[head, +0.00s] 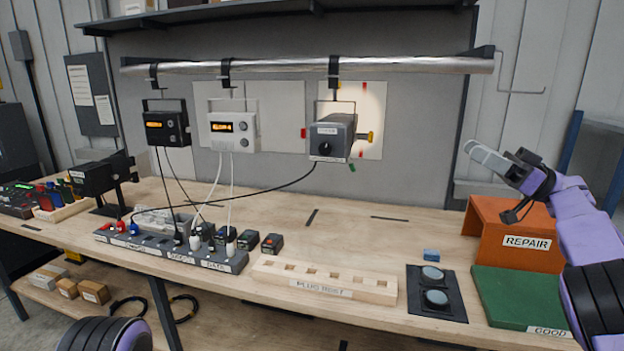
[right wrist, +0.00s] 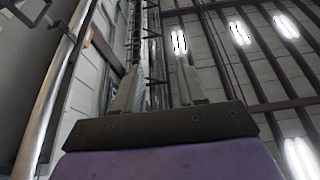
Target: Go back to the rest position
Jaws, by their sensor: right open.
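My right gripper (head: 490,158) is raised at the right of the head view, above and in front of the orange REPAIR bin (head: 495,210). It is empty and touches nothing. In the right wrist view its two fingers (right wrist: 160,85) point up toward the ceiling, apart, with nothing between them. My left gripper is not in the head view; only a rounded purple and black part of my body shows at the bottom left.
A metal rail (head: 290,67) with hanging devices spans the back. The bench (head: 340,240) holds a power strip (head: 170,252), a PLUG REST block (head: 325,281), a dark pad with two round discs (head: 437,310) and a green GOOD mat (head: 520,300). Bare wood lies mid-bench.

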